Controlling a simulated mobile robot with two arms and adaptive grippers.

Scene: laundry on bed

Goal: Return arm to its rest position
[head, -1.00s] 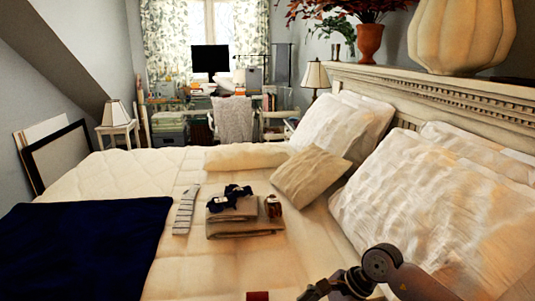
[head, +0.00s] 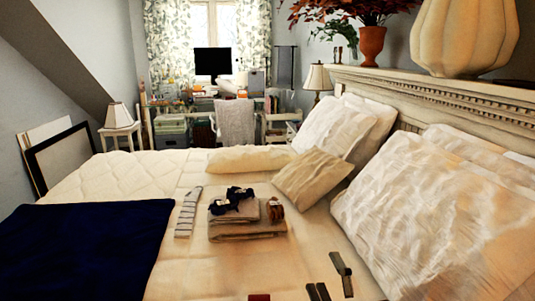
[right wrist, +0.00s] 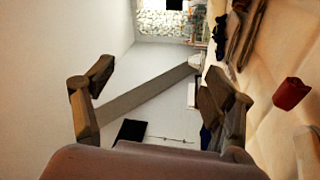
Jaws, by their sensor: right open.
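My right gripper (head: 330,281) shows at the bottom of the head view as two dark finger parts over the near part of the bed. In the right wrist view its two fingers (right wrist: 158,90) stand wide apart with nothing between them. The rest of my right arm is out of the head view. My left gripper is in neither view.
The bed (head: 205,272) holds a folded towel stack (head: 245,232) with dark items on top, a brown jar (head: 275,209), a white strip-like object (head: 188,212), a navy blanket (head: 85,250) and several pillows. A red object (head: 259,297) lies near the bottom edge.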

